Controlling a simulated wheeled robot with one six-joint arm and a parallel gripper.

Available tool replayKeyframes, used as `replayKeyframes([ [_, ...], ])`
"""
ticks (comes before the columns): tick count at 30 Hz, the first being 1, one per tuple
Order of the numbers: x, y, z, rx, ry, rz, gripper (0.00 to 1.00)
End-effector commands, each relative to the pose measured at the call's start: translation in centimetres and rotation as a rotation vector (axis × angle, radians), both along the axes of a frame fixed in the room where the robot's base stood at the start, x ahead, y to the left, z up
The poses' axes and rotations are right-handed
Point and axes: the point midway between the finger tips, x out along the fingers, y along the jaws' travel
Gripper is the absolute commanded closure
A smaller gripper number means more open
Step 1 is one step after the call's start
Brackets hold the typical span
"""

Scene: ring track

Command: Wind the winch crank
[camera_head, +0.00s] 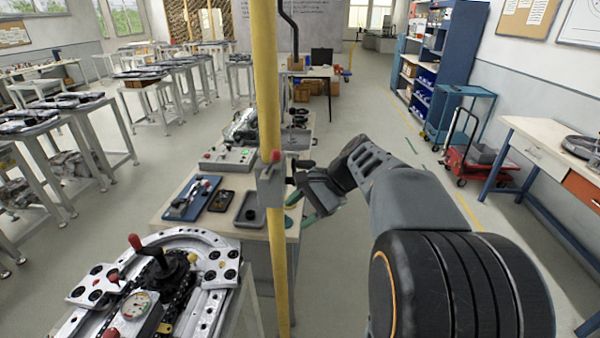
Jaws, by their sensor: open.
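A yellow post (266,80) stands upright close in front of me. A small grey winch box (271,187) is fixed to it, with a red knob (276,156) just above. Dark parts stick out to the right of the box; I cannot tell which of them is the crank. My gripper (302,208) is just right of the post, beside the winch box. Its green-edged fingers are apart and I see nothing held between them. I cannot tell whether a finger touches the crank.
A workbench (172,218) with trays and a control box (228,158) stands behind the post. A metal ring track (190,240) with a black lever is at lower left. More tables stand at left. A blue shelf (445,70) and red cart (478,160) are at right. Clear floor runs between.

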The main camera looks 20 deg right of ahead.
Motion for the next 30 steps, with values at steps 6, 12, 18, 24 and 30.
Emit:
replayKeyframes([
  [6,5.0,-8.8,1.6,0.532,0.123,-0.297,0.48],
  [12,5.7,-15.0,2.9,0.816,0.146,-0.376,0.48],
  [18,5.8,-17.3,3.6,0.939,0.152,-0.388,0.48],
  [24,7.2,-14.9,3.8,0.951,0.154,-0.385,0.48],
  [30,9.1,-11.4,3.8,0.949,0.153,-0.386,0.48],
])
